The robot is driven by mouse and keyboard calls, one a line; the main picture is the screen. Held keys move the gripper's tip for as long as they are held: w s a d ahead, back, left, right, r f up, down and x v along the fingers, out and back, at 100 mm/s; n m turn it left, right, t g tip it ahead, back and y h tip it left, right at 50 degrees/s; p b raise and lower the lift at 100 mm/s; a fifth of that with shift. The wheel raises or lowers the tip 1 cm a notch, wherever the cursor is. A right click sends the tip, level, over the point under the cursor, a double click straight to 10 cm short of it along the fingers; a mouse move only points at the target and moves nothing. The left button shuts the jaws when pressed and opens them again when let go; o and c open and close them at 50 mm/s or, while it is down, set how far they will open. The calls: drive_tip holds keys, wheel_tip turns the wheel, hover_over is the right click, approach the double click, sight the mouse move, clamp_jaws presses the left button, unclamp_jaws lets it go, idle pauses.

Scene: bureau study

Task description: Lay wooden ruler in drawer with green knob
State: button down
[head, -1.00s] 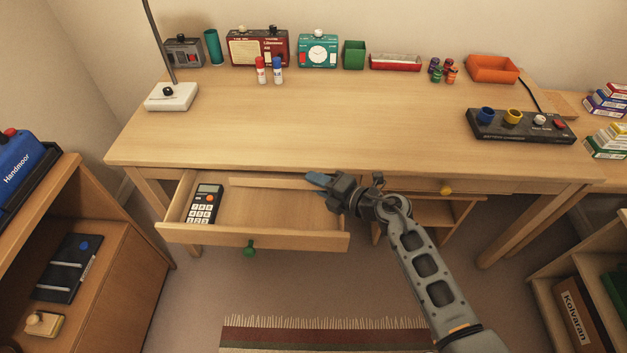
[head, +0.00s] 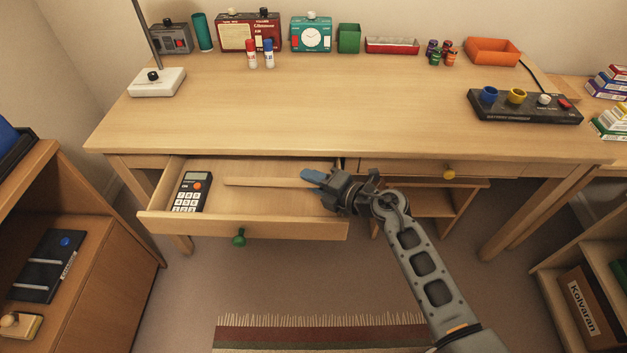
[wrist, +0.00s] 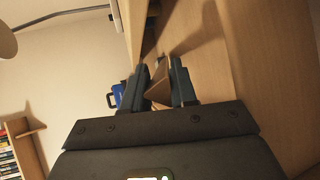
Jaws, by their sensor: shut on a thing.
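The drawer with the green knob (head: 239,237) is pulled out under the desk's left side; its front panel (head: 290,228) faces me. The wooden ruler (head: 262,182) is a thin light strip reaching left from my gripper (head: 313,178), over the drawer's interior. My gripper is shut on the ruler's right end, over the right part of the drawer. In the wrist view the ruler (wrist: 158,90) sits between the two fingers (wrist: 160,85). I cannot tell whether the ruler touches the drawer floor.
A calculator (head: 193,191) lies in the drawer's left part. A shut drawer with a yellow knob (head: 449,172) is to the right. The desk top (head: 330,110) is clear in the middle, with several items along its back. A wooden cabinet (head: 110,240) stands at the left.

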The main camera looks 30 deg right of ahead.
drive_tip(key=shift+c, duration=1)
unclamp_jaws()
drive_tip(key=shift+s+f, duration=0.1)
drive_tip(key=shift+f, duration=0.15)
drive_tip(key=shift+c, duration=0.3)
drive_tip(key=shift+s, duration=0.1)
